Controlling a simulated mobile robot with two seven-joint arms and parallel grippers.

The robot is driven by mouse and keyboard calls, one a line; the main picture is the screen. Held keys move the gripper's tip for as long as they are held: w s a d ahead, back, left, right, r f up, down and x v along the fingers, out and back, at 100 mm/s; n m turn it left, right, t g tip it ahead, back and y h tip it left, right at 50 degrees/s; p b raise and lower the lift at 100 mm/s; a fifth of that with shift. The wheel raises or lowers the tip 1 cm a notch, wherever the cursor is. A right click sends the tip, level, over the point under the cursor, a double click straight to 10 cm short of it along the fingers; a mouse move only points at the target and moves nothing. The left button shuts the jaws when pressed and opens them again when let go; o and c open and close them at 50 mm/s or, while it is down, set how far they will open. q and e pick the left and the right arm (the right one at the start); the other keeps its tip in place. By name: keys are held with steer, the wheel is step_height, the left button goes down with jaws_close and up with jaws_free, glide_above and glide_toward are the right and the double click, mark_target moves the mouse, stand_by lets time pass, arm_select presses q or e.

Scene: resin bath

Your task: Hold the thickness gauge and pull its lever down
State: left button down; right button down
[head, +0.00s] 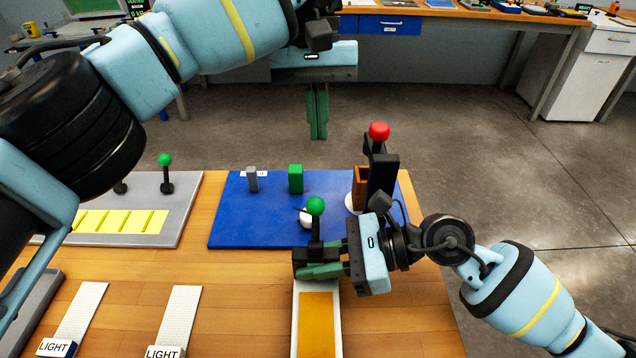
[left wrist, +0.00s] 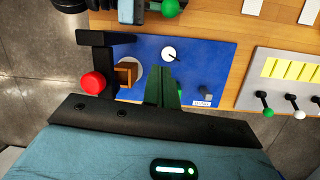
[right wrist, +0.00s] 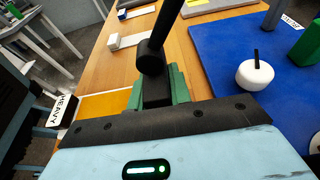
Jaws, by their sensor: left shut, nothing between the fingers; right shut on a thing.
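A black lever unit (head: 305,257) with a green ball (head: 316,206) on an upright rod stands at the bench front. My right gripper (head: 318,268) is shut on its black body; the right wrist view shows the black body (right wrist: 156,92) between the green fingers. A black upright stand (head: 383,178) with a red ball (head: 379,131) and a brown block (head: 360,188) rises at the blue mat's right end. Neither is labelled, so I cannot tell which is the thickness gauge. My left gripper (head: 317,136) is shut and empty, above and beyond the mat, left of the red ball.
The blue mat (head: 225,225) carries a grey block (head: 252,180), a green block (head: 295,178) and a white round piece (head: 305,219). A grey panel (head: 185,215) with levers lies left. An orange strip (head: 316,325) and white LIGHT strips (head: 177,315) lie in front.

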mark_target(316, 217)
arm_select(q)
steer(key=s+f, duration=0.5)
steer(key=f, duration=0.2)
steer(key=shift+s+f, duration=0.2)
steer(key=shift+s, duration=0.2)
stand_by(0.3)
stand_by(0.4)
steer(key=shift+s+a+r+t, duration=0.1)
steer(key=shift+s+t, duration=0.05)
steer(key=shift+t, duration=0.45)
steer(key=shift+s+r+t, duration=0.2)
steer(key=shift+r+t, duration=0.05)
steer(key=shift+t, duration=0.45)
